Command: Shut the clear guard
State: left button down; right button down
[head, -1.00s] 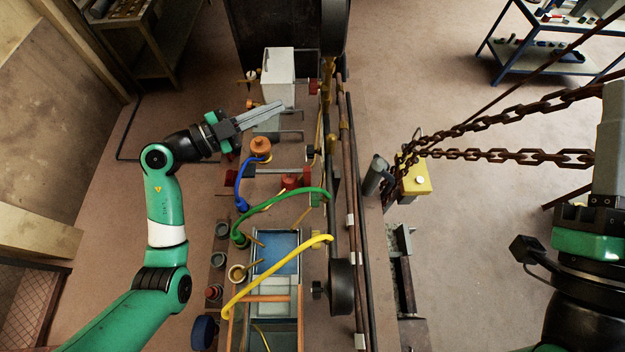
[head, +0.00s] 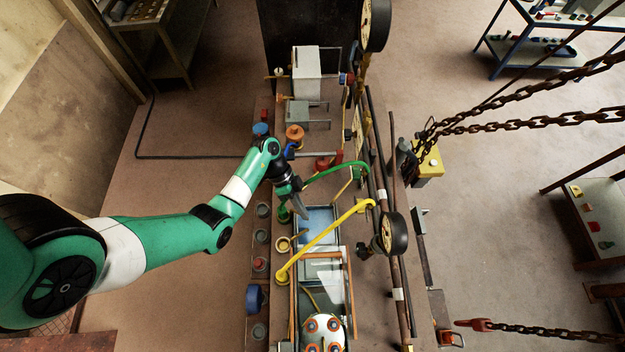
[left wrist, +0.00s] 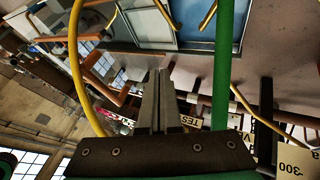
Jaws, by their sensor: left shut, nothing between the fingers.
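A glossy see-through pane, which looks like the clear guard (head: 337,290), is at the front of the bench in the head view, beside an orange rail (head: 293,300). Its exact edges and hinge are hard to make out. My left gripper (head: 302,210) is shut and empty, pointing down over the bench near the blue-bottomed tray (head: 322,217), behind the pane. In the left wrist view its fingers (left wrist: 158,95) are together, with the tray (left wrist: 195,42) beyond them. My right gripper is out of view.
A green hose (head: 335,169) and a yellow hose (head: 322,240) arch close to my left gripper; in the left wrist view the green hose (left wrist: 222,65) passes right beside the fingers. A black gauge (head: 394,234) and long pipes line the bench's right side. Chains (head: 530,124) hang at right.

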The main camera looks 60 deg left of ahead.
pick_arm(q)
jog(key=d+f, duration=0.6)
jog(key=d, duration=0.2)
jog(key=shift+s, duration=0.3)
